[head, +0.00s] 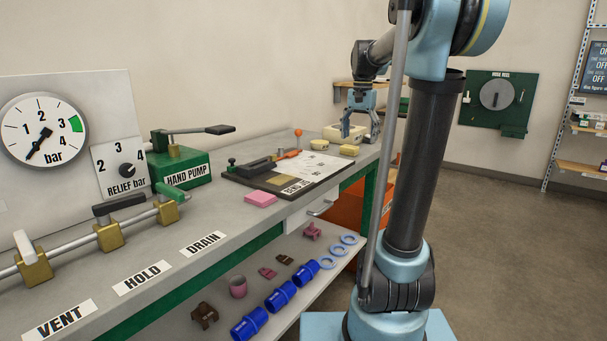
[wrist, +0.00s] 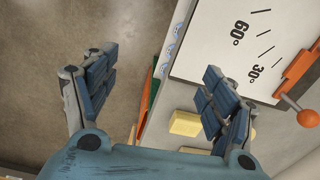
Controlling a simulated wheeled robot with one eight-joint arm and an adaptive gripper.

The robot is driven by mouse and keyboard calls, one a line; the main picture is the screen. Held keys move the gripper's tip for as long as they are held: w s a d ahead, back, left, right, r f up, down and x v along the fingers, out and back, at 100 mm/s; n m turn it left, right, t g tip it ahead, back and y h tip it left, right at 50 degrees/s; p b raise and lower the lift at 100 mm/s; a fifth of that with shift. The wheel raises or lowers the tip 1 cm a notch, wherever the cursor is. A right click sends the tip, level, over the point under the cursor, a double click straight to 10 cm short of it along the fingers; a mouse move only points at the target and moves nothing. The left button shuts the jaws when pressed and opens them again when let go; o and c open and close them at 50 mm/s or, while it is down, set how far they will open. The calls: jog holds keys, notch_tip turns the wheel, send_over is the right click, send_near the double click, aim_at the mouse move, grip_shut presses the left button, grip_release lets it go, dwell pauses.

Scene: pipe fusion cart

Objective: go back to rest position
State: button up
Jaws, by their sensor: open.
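My gripper (head: 360,125) hangs over the far end of the grey workbench (head: 262,222), fingers pointing down. In the wrist view my gripper (wrist: 160,85) has its two blue-padded fingers spread wide with nothing between them. Below it in the wrist view are the bench edge, the floor and a white angle sheet (wrist: 235,45) marked 60° and 30°. Yellow blocks (wrist: 185,123) lie on the bench near the right finger, which partly hides them.
The bench holds a green hand pump (head: 180,165), a pressure gauge (head: 42,130), valves, a pink block (head: 260,199) and an orange-knobbed lever (head: 298,133). Blue fittings (head: 280,296) lie on the lower shelf. An orange box (head: 362,215) stands beneath. Floor at right is clear.

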jog(key=s+f+n+t, duration=0.1)
jog(key=s+f+n, duration=0.2)
jog(key=s+f, duration=0.9)
jog(key=s+f+n+t, duration=0.1)
jog(key=s+f+n, duration=0.2)
jog(key=s+f, duration=1)
jog(key=s, duration=0.5)
jog(key=shift+n, duration=0.3)
jog(key=shift+f, duration=0.15)
jog(key=shift+w+f, duration=0.15)
jog(key=shift+w, duration=0.2)
